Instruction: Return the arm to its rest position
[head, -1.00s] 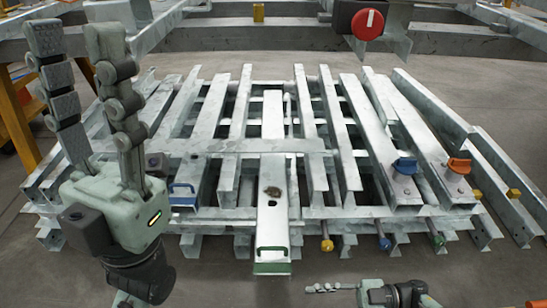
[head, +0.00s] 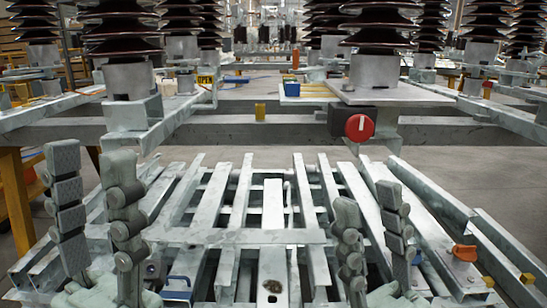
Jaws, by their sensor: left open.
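My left gripper (head: 90,162) stands upright at the lower left, fingers pointing up. Its two grey segmented fingers are apart with nothing between them. My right gripper (head: 368,206) is also upright, at the lower right of the middle, with its two fingers apart and empty. Both stand in front of the stacked grey metal frames (head: 240,237) in the picture. The wrists and most of both arms are cut off by the lower edge.
Behind the frames are a red rotary knob (head: 360,127), steel beams (head: 235,130) and several dark ribbed insulators (head: 122,28). A yellow post (head: 15,195) stands at the left. A blue handle (head: 178,290) and an orange clip (head: 464,253) are on the frames. Grey floor shows at right.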

